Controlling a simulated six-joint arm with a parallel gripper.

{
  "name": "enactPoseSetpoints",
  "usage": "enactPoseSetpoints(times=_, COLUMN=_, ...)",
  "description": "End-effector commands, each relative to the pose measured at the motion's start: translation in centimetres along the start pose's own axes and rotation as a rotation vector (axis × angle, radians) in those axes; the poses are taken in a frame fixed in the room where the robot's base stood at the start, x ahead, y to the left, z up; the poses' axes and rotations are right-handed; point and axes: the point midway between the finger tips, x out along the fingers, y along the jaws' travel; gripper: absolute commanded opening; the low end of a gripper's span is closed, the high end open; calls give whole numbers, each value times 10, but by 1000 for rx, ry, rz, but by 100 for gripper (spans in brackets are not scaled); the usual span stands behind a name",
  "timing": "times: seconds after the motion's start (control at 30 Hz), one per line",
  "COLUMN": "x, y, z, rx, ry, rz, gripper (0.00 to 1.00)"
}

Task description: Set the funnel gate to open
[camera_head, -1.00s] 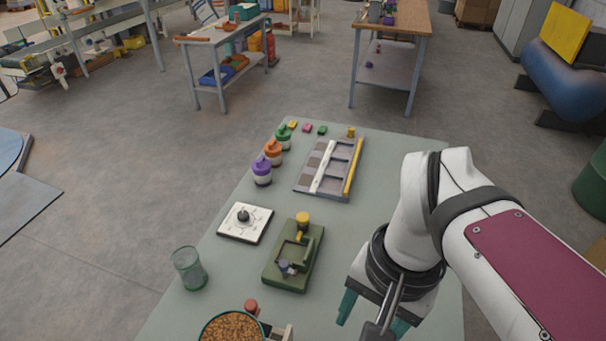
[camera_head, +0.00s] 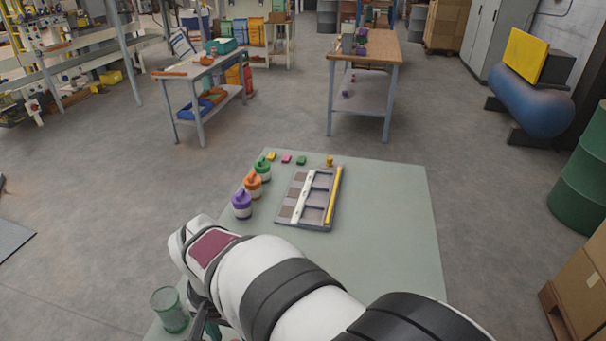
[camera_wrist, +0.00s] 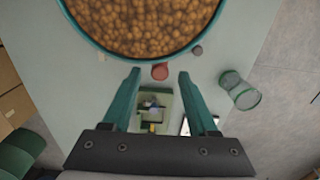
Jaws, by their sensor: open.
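The funnel (camera_wrist: 78,35), with a teal rim and brown pellets filling it, shows at the top of the wrist view. A red knob (camera_wrist: 160,71) sticks out from its near edge; it looks like the gate's handle, and I cannot tell the gate's position. My gripper (camera_wrist: 159,76) is open, its two teal fingers pointing toward the funnel. The red knob appears between the fingertips, with clear gaps on both sides; its depth relative to them is hard to judge. In the head view my arm hides the funnel and most of the gripper.
A green fixture (camera_wrist: 163,97) lies below, between the fingers. A clear green glass (camera_head: 170,310) stands at the table's left edge. Purple (camera_head: 242,206), orange and green-topped jars and a divided tray (camera_head: 307,198) stand farther back. The table's right side is clear.

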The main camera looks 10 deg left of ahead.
Motion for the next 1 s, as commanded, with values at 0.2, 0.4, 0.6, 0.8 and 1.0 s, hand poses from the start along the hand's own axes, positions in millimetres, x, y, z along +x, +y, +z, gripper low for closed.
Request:
enactPoseSetpoints(times=0.2, x=7, y=0, z=0, rx=0, ry=0, rz=-1, gripper=59)
enactPoseSetpoints(times=0.4, x=7, y=0, z=0, rx=0, ry=0, rz=-1, gripper=47)
enactPoseSetpoints(times=0.6, x=7, y=0, z=0, rx=0, ry=0, rz=0, gripper=11)
enactPoseSetpoints(times=0.8, x=6, y=0, z=0, rx=0, ry=0, rz=-1, gripper=0)
enactPoseSetpoints(times=1.0, x=6, y=0, z=0, rx=0, ry=0, rz=-1, gripper=0)
